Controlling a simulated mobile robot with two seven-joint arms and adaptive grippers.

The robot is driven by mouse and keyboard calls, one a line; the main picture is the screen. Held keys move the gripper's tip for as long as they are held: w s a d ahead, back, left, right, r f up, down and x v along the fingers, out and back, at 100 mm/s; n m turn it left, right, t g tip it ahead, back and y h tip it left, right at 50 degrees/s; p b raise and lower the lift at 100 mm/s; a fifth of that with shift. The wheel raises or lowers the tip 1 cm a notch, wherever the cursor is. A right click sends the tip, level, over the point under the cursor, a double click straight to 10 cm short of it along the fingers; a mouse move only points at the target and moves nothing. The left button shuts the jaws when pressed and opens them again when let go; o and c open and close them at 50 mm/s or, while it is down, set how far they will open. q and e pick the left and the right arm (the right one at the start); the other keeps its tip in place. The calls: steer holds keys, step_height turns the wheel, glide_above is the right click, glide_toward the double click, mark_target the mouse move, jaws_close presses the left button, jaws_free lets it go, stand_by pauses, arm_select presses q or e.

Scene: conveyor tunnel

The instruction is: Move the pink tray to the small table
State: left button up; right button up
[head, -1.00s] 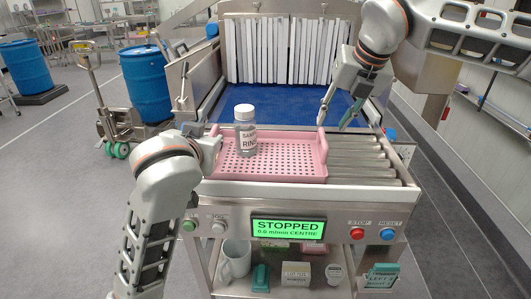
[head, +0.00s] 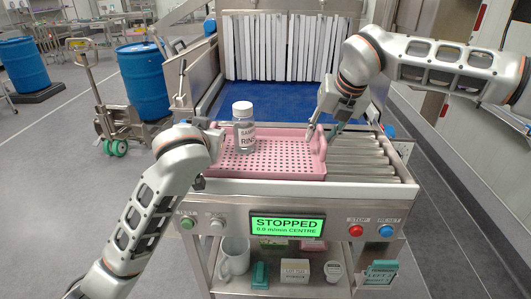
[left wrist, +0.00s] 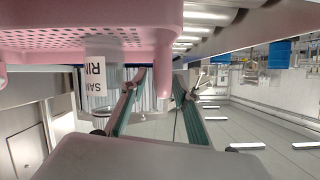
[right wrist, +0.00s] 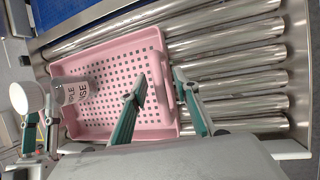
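The pink tray (head: 270,167) lies on the conveyor rollers, with holes in its floor and raised end walls. A clear white-capped bottle (head: 243,130) stands upright in its left part. My left gripper (head: 214,141) is at the tray's left end; the left wrist view shows its fingers (left wrist: 160,80) apart, with a pink end part of the tray between or just beyond them. My right gripper (head: 320,138) is at the right end; the right wrist view shows its fingers (right wrist: 160,77) open on either side of the right wall. Contact cannot be told. I cannot make out the small table.
Bare rollers (head: 362,160) lie right of the tray, and a blue belt (head: 250,101) with a strip curtain (head: 285,50) behind it. A front panel reads STOPPED (head: 287,225). A shelf below holds a mug (head: 234,256) and boxes. A blue drum (head: 143,80) stands left.

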arm_select(q)
steer(key=shift+c, duration=0.3)
arm_select(e)
steer(key=shift+c, duration=0.3)
arm_select(q)
jaws_close()
arm_select(e)
jaws_close()
arm_select(q)
steer(key=shift+r, duration=0.15)
arm_select(e)
steer(key=shift+r, duration=0.2)
